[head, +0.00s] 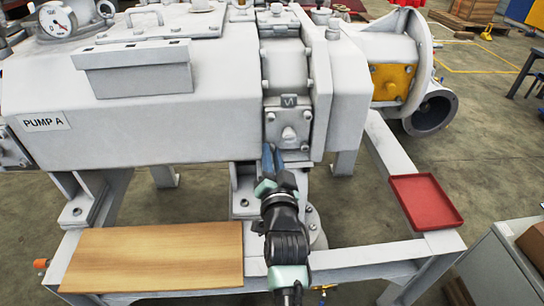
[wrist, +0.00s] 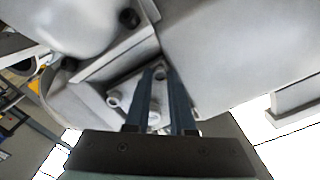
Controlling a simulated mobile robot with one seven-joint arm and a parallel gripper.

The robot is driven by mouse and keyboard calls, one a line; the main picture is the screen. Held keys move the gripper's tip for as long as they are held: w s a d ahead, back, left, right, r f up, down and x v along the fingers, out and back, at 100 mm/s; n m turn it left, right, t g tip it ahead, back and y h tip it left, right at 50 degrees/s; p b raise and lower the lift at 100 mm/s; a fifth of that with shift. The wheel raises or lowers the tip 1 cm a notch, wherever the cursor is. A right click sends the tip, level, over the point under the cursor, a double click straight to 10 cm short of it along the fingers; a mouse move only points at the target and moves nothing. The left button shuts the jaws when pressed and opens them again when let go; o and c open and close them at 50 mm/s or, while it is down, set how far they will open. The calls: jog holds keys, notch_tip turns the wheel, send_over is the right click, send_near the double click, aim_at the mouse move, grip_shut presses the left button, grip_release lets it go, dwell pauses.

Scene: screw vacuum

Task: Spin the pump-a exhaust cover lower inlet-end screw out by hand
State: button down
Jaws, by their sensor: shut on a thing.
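The pump-a exhaust cover (head: 290,127) is a small pale plate with a raised knob in its middle, low on the front of the grey pump. In the wrist view, the fingertips of my gripper (wrist: 160,76) are shut on a small screw (wrist: 160,72) at the plate's corner. The fingers hide most of this screw, and in the head view it is hidden. I cannot tell how far out it stands.
A red tray (head: 457,222) lies on the right of the frame. A wooden board (head: 150,287) lies at the front left. The pump body (head: 130,130), marked PUMP A, overhangs at the left. A grey cabinet (head: 500,275) stands at the lower right.

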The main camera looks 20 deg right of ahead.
jog(key=n, duration=0.4)
jog(key=shift+r+n+b, duration=0.15)
jog(key=shift+n+b, duration=0.15)
jog(key=n, duration=0.5)
jog(key=n+p, duration=0.1)
jog(key=n, duration=0.4)
jog(key=shift+r, duration=0.15)
jog(key=shift+n+p, duration=0.85)
jog(key=shift+n, duration=1.15)
jog(key=c, duration=0.8)
grip_release()
jog(key=shift+f, duration=0.25)
jog(key=shift+o, duration=0.2)
